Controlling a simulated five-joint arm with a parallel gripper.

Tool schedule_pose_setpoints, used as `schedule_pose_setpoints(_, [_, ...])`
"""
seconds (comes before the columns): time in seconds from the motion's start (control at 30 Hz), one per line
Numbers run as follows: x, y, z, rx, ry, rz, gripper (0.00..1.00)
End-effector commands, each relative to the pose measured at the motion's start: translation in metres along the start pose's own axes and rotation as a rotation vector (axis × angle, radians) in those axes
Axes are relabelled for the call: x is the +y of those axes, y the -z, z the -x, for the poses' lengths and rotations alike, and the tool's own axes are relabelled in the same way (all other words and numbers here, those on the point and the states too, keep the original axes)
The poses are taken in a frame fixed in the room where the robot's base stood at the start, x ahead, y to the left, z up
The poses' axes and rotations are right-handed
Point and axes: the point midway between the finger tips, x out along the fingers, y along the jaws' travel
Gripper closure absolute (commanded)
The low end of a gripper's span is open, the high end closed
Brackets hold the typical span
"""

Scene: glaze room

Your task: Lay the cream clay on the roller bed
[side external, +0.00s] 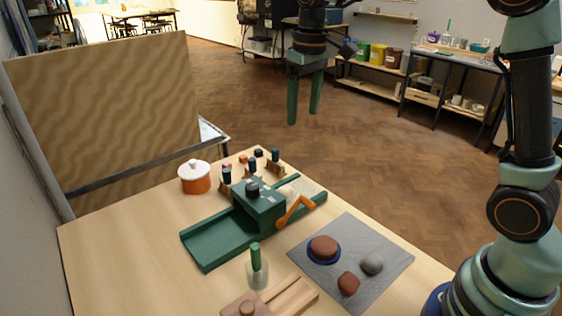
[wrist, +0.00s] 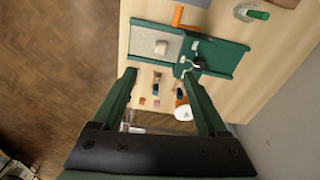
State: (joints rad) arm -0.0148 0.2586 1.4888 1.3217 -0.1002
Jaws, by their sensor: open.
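The cream clay (wrist: 162,47) is a small pale lump lying on the pale speckled part of the roller bed (wrist: 142,39) in the wrist view. In the side view that end of the bed is partly hidden by the orange crank. The green slab roller (side external: 257,207) stands on the table, with its empty green trough (side external: 213,243) to the left. My gripper (side external: 303,115) is open and empty, its fingers pointing down, well above the table at the far side of the roller. Its two fingers (wrist: 159,74) also frame the wrist view, apart from the clay.
A grey mat (side external: 385,285) holds a brown lump on a blue dish (side external: 311,254), another brown lump (side external: 348,283) and a grey lump (side external: 371,264). An orange pot (side external: 195,182), small stamps (side external: 227,176) and a green-handled jar (side external: 257,272) stand around the roller. The table's front-left is clear.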

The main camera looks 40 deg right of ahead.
Motion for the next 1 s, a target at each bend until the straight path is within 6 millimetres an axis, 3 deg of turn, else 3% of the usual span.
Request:
schedule_pose_setpoints(0.1, [-0.002, -0.029, 0.018, 0.08, -0.008, -0.021, 0.24])
schedule_pose_setpoints(0.23, [-0.004, -0.062, 0.027, 0.16, -0.014, -0.043, 0.24])
schedule_pose_setpoints(0.4, [-0.007, -0.104, 0.026, 0.265, -0.02, -0.071, 0.24])
schedule_pose_setpoints(0.6, [-0.01, -0.143, 0.011, 0.367, -0.024, -0.099, 0.24])
schedule_pose_setpoints(0.8, [-0.012, -0.16, -0.001, 0.416, -0.025, -0.113, 0.24])
schedule_pose_setpoints(1.0, [-0.012, -0.162, -0.003, 0.42, -0.025, -0.114, 0.24])
